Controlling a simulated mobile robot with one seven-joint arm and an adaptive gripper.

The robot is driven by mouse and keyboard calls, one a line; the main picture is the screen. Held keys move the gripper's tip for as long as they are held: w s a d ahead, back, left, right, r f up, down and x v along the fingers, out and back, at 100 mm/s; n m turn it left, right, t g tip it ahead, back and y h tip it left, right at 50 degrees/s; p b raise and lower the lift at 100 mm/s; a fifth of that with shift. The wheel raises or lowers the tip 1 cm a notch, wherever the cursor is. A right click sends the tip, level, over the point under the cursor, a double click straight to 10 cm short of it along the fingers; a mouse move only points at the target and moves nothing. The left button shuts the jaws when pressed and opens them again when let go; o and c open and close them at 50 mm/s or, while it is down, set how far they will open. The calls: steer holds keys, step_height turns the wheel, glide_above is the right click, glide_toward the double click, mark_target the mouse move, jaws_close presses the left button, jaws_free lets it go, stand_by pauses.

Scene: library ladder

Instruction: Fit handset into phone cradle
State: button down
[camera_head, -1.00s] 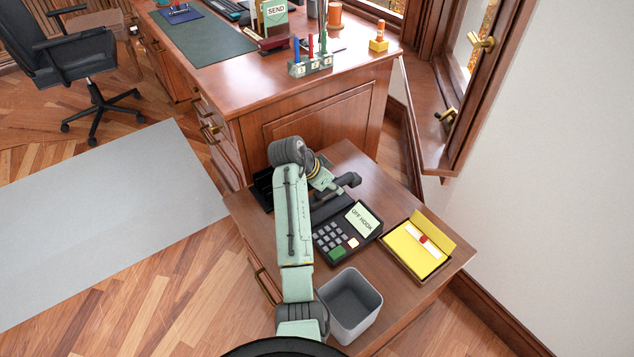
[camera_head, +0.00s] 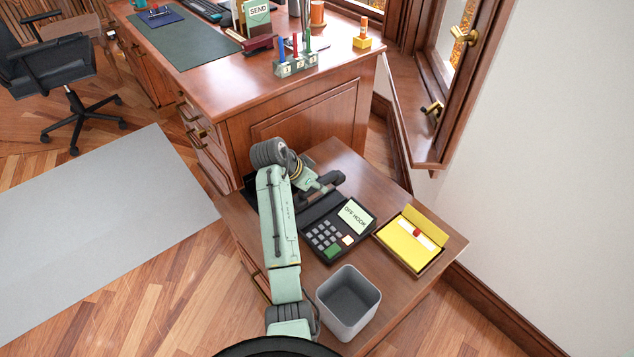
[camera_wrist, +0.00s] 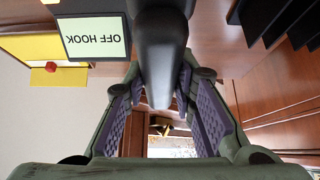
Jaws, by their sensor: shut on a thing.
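The desk phone (camera_head: 325,237) sits on the low wooden side cabinet, with a keypad and a lit screen (camera_head: 357,214) reading OFF HOOK. Its long dark cradle (camera_head: 321,208) lies along the far left side of the phone. My gripper (camera_head: 322,185) is shut on the black handset (camera_head: 333,178), just beyond the cradle in the head view. In the wrist view the handset (camera_wrist: 160,55) runs between the two purple-padded fingers (camera_wrist: 163,115), with the screen (camera_wrist: 95,37) upside down beside it. My arm hides part of the handset, and I cannot tell whether it touches the cradle.
A yellow note box (camera_head: 408,246) stands right of the phone. A dark rack (camera_wrist: 275,20) shows at the wrist view's upper right. The large desk (camera_head: 290,95) rises behind.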

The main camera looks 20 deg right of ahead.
mark_target(301, 192)
steer(key=shift+f+b, duration=1.35)
steer(key=shift+f, duration=1.35)
steer(key=shift+f, duration=1.15)
steer(key=c, duration=1.2)
jaws_free()
steer(key=shift+c, duration=0.2)
steer(key=v, duration=1.2)
steer(key=shift+w, duration=0.1)
steer(key=shift+d, duration=0.1)
